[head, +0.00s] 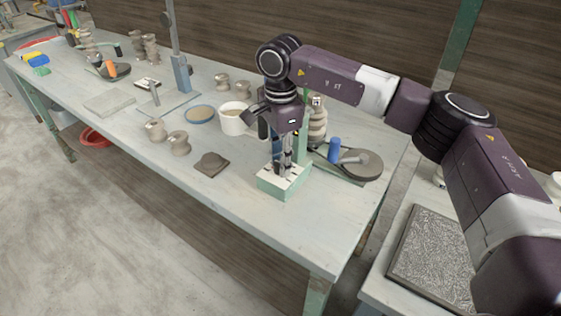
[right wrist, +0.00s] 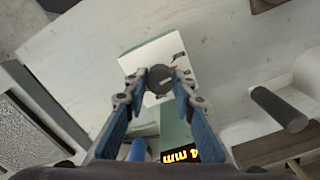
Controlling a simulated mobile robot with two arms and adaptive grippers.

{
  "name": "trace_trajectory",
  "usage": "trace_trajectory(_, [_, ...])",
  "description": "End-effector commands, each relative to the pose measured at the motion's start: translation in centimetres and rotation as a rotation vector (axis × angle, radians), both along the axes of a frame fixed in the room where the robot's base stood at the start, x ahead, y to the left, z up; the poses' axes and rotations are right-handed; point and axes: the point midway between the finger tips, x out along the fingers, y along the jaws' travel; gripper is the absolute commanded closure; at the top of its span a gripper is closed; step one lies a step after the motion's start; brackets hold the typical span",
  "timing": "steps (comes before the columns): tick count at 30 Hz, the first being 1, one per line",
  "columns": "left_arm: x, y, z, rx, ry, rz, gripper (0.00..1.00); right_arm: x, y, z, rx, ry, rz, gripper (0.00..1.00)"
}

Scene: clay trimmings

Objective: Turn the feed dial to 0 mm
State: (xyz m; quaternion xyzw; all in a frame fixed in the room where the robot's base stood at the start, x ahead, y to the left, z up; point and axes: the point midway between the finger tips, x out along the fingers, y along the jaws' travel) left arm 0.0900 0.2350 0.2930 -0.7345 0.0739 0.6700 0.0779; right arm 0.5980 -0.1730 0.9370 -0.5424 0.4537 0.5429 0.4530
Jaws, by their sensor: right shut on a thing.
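The feed dial (right wrist: 160,79) is a dark round knob on the white top of a pale green box (head: 276,186). In the right wrist view the white top (right wrist: 150,55) has small dark marks beside the dial. My right gripper (head: 286,169) points down at the box, and its two fingertips (right wrist: 160,79) are shut on the dial from both sides. A display (right wrist: 182,155) shows yellow characters with "mm", upside down and partly covered by a finger; the digit looks like a 4. The dial is hidden by the gripper in the head view. My left gripper is out of view.
A round dark plate with a blue cylinder (head: 334,150) stands just right of the box. A white pot (head: 234,120), a blue-rimmed dish (head: 199,114) and several clay pieces stand to the left. The bench's front strip (head: 225,195) is clear.

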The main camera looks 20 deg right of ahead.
Motion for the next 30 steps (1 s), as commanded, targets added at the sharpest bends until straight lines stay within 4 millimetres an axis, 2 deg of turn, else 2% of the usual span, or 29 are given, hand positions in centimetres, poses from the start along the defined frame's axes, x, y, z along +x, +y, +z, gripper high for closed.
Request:
trace_trajectory(16, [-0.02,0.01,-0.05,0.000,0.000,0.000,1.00,0.16,-0.01,0.24,0.002,-0.006,0.026,1.00])
trace_trajectory(17, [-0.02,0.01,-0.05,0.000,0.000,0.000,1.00,0.16,-0.01,0.24,0.001,-0.006,0.026,0.75])
trace_trajectory(21, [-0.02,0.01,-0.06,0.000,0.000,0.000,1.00,0.13,-0.01,0.19,0.001,-0.005,0.026,0.60])
trace_trajectory(30, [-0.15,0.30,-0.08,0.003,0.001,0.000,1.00,0.06,0.00,0.19,0.000,-0.002,0.026,0.58])
